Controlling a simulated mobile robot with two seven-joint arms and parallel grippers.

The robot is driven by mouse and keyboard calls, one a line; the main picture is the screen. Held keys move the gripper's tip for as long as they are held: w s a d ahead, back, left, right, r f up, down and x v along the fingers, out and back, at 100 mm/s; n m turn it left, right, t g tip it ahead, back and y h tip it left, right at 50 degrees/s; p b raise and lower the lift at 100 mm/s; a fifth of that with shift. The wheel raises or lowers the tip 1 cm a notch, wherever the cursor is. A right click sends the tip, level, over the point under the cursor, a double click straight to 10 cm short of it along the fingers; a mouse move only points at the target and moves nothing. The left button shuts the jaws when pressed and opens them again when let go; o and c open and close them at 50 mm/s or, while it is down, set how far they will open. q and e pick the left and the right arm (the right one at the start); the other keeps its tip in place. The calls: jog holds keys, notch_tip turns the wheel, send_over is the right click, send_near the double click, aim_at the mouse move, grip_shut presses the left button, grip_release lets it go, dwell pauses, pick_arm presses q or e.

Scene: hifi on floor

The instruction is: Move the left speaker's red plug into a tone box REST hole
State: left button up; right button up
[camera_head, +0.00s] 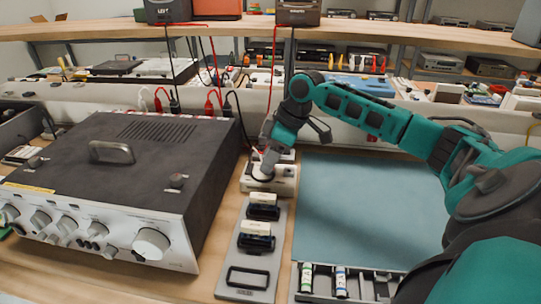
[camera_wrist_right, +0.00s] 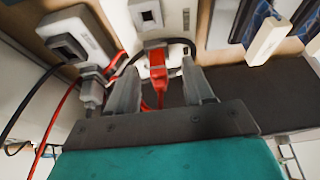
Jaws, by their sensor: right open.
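The red plug (camera_wrist_right: 157,62) shows in the right wrist view, upright against a white socketed part, with a red lead below it. My right gripper (camera_wrist_right: 160,88) is open, with one finger on each side of the red plug; I cannot tell whether either touches it. In the head view my right gripper (camera_head: 266,172) reaches down at the white tone box (camera_head: 285,182) and hides part of it. The hole labels are too small to read. The left speaker (camera_head: 167,11), a dark box marked LEFT, stands on the shelf. My left gripper is not in view.
A large amplifier (camera_head: 130,165) fills the left, with red plugs (camera_head: 209,105) and other leads behind it. A grey panel (camera_head: 232,278) with black holders lies in front of the tone box. A clear blue mat (camera_head: 365,205) is to the right. A grey plug (camera_wrist_right: 92,90) sits beside the fingers.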

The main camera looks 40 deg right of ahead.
dwell(0.3)
jog(key=v, duration=0.3)
jog(key=shift+p, duration=0.3)
pick_arm(q)
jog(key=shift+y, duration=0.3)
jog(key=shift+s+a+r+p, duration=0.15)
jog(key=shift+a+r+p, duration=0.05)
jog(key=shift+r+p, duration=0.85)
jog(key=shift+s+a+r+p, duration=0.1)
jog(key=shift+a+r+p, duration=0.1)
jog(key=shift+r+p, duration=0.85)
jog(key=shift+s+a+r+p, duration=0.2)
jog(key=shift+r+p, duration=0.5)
jog(key=shift+p, duration=0.65)
pick_arm(e)
jog(key=w+a+r+v, duration=0.1)
jog(key=v, duration=1.3)
jog(key=shift+r, duration=0.15)
jog(key=shift+w+a, duration=0.1)
jog(key=shift+w, duration=0.1)
